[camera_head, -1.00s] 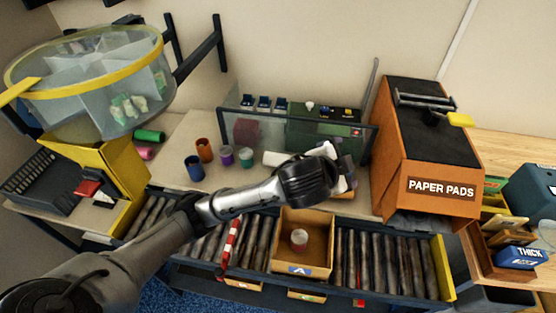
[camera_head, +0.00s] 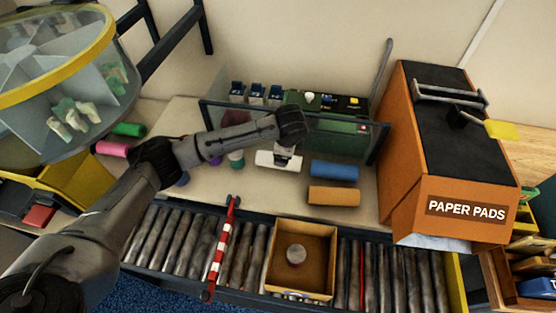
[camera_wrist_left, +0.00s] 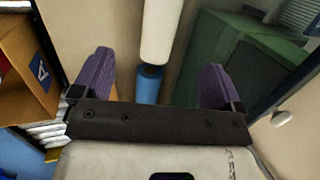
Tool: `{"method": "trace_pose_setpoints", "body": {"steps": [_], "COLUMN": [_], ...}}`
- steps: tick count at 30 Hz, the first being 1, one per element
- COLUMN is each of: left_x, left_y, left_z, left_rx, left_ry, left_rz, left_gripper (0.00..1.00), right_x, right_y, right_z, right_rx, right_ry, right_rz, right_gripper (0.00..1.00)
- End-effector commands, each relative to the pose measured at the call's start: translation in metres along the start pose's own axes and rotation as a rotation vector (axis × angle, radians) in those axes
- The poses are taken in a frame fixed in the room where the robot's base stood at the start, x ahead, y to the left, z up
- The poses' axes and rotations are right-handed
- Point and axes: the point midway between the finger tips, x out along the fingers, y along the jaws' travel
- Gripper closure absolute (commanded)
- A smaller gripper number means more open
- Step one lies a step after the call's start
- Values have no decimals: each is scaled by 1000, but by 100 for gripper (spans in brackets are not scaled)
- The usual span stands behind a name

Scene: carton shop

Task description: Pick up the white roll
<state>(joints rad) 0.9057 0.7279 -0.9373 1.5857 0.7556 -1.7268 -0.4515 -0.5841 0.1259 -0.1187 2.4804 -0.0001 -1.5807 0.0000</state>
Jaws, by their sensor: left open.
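The white roll (camera_head: 264,158) lies on the worktop in front of the green machine, partly hidden by my left gripper in the head view. In the left wrist view the white roll (camera_wrist_left: 160,30) runs from the top edge down to between my fingers, with a gap on both sides. My left gripper (camera_head: 286,158) points down over the roll. Its purple fingers are spread and hold nothing in the wrist view (camera_wrist_left: 155,75). A blue roll (camera_head: 335,171) lies to the right; it also shows in the wrist view (camera_wrist_left: 148,88). My right gripper is not in view.
An orange roll (camera_head: 333,195) lies in front of the blue one. The green machine (camera_head: 330,135) stands close behind, with a clear panel around it. The orange paper pads box (camera_head: 440,160) is at right. A carton (camera_head: 303,258) sits on the roller conveyor (camera_head: 385,270).

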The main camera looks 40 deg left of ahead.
Motion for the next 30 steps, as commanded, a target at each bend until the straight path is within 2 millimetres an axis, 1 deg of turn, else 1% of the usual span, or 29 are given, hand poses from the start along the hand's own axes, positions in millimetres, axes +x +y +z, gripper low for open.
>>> {"method": "trace_pose_setpoints", "body": {"steps": [2,9,12,15,20,22,30], "left_x": [13,54,65,72,78,84,118], "left_y": [0,0,0,-1,0,0,2], "left_z": [1,0,0,0,0,0,-1], "left_rx": [1,1,0,1,1,1,0], "left_ry": [-2,-1,0,1,1,1,1], "left_rz": [1,-1,-1,-3,-3,-3,-3], "left_gripper": [8,8,8,8,8,8,8], "right_x": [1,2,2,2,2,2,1], "right_y": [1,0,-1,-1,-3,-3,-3], "right_z": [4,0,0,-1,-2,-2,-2], "right_rx": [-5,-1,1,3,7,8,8], "right_ry": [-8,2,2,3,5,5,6], "right_rz": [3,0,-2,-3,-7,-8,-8], "right_gripper": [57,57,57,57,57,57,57]}}
